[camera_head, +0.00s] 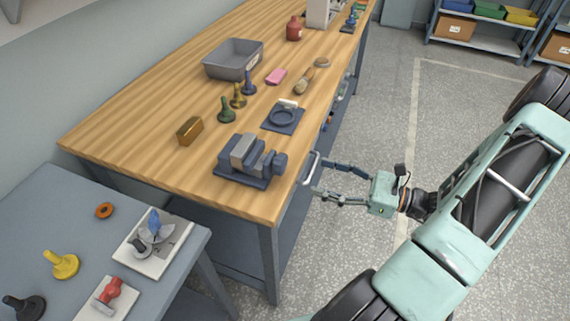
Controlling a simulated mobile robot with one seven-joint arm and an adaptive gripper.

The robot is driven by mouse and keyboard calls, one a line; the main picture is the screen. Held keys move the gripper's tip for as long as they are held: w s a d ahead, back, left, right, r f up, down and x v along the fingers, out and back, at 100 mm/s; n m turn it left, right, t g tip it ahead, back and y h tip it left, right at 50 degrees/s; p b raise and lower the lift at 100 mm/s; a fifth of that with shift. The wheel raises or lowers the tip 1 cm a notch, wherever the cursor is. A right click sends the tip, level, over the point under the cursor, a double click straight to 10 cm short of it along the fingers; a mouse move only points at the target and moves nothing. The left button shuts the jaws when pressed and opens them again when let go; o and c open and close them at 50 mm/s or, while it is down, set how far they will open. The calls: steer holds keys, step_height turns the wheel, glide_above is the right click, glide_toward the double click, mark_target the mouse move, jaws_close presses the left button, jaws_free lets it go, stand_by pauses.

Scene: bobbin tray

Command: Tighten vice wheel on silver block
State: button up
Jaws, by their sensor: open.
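A dark blue-grey vice (240,179) stands near the front edge of the wooden bench. A silver block (243,151) sits between its jaws; I cannot tell how firmly it is held. The vice wheel (280,162) is a dark round piece on the vice's right end, facing the bench edge. My gripper (324,178) is open and empty. Its two fingers point left toward the bench edge, to the right of the wheel and apart from it.
A pale handle (311,168) sticks out from the bench's side, close to my fingertips. A lower grey table (60,215) stands at left.

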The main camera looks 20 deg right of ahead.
mark_target(285, 166)
steer(key=p+x, duration=0.1)
steer(key=x, duration=0.9)
steer(key=shift+w+a, duration=0.15)
steer(key=shift+a, duration=0.1)
steer(key=shift+p, duration=0.3)
steer(key=c, duration=1.2)
